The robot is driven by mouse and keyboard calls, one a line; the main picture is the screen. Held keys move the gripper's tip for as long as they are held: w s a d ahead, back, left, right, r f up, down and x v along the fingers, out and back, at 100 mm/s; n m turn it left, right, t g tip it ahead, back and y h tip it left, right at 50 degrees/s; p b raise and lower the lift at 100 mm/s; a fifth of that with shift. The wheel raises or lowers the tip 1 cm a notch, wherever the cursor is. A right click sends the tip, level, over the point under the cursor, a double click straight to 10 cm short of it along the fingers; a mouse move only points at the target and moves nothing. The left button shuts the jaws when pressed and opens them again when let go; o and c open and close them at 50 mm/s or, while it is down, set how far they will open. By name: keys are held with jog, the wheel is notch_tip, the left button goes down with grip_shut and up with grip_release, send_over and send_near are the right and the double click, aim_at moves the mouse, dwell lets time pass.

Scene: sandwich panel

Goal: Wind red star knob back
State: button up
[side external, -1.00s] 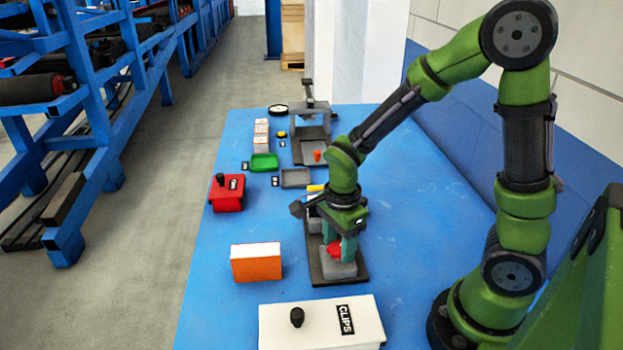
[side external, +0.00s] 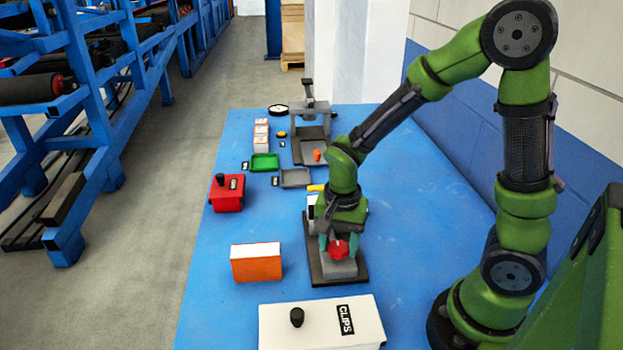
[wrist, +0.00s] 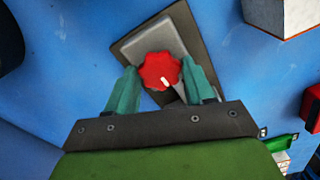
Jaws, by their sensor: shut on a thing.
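The red star knob (side external: 338,249) sits on a grey block (side external: 339,268) on a dark base plate (side external: 316,278). In the wrist view the knob (wrist: 160,70) shows a white mark on its lower right part. My gripper (side external: 338,246) points down over the block. Its two teal fingers stand on either side of the knob and are shut on it; the wrist view shows the gripper (wrist: 163,84) the same way. The contact on the far sides of the knob is partly hidden.
An orange box (side external: 256,265) stands left of the base plate. A white CLIPS box (side external: 280,325) is in front, and a red box (side external: 227,194) is further back left. Trays and a press-like stand (side external: 311,145) are at the back. The blue table is clear to the right.

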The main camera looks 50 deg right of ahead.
aim_at(339, 247)
jog(key=n, duration=0.4)
jog(key=shift+n, duration=0.4)
jog(key=n, duration=0.4)
jog(key=shift+r, duration=0.1)
jog(key=n, duration=0.5)
jog(key=shift+n, duration=1.9)
jog(key=o, duration=1)
notch_tip(339, 247, up, 17)
jog(key=shift+f, duration=0.1)
